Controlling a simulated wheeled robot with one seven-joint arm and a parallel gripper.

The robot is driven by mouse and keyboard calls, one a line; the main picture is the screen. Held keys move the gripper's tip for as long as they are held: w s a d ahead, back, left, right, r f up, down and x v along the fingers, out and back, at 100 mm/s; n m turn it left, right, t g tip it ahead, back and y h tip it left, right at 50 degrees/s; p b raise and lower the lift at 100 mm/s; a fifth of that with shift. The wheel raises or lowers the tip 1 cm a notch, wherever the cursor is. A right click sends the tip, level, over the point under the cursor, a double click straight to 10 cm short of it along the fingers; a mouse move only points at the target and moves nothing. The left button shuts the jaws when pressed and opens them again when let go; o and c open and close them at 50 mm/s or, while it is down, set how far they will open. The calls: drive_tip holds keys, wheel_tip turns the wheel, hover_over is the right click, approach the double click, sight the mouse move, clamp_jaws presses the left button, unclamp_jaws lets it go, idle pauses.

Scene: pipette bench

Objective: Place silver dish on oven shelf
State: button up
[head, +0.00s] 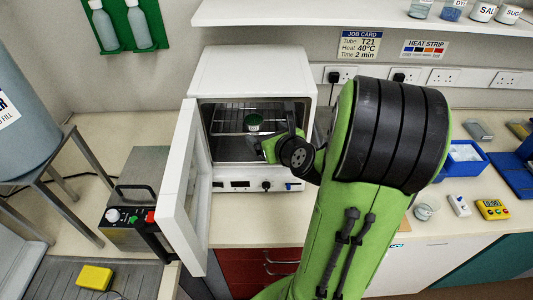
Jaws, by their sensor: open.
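The white oven (252,72) stands on the bench with its door (183,185) swung open to the left. Wire shelf bars (228,112) show inside it. A small round dish (254,123) with a dark green middle and paler rim is at the shelf, left of my gripper; I cannot tell for sure that it is the silver one. My gripper (268,148) is open in the oven mouth, close to this dish. My arm comes in from the right and hides the right side of the opening, and the fingertips are small and partly hidden.
A small pale round container (424,211), a white device (459,205) and a yellow timer (492,209) lie on the right bench near a blue tray (462,160). A grey appliance (140,195) stands left of the oven door. A white shelf (350,14) runs above.

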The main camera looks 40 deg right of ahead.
drive_tip(key=s+a+r+n+g+y, duration=0.1)
drive_tip(key=s+a+n+g+y, duration=0.1)
drive_tip(key=a+n, duration=0.7)
drive_tip(key=s+a+r+n+g+y, duration=0.1)
drive_tip(key=s+a+n+g, duration=0.15)
drive_tip(key=a+n, duration=0.7)
drive_tip(key=s+n+g+b, duration=0.2)
drive_tip(key=s+n, duration=1.2)
drive_tip(key=n, duration=0.5)
drive_tip(key=shift+s+a+f+g, duration=0.15)
drive_tip(key=shift+s+a+g, duration=0.05)
drive_tip(key=shift+a+g, duration=0.2)
drive_tip(key=shift+c, duration=0.4)
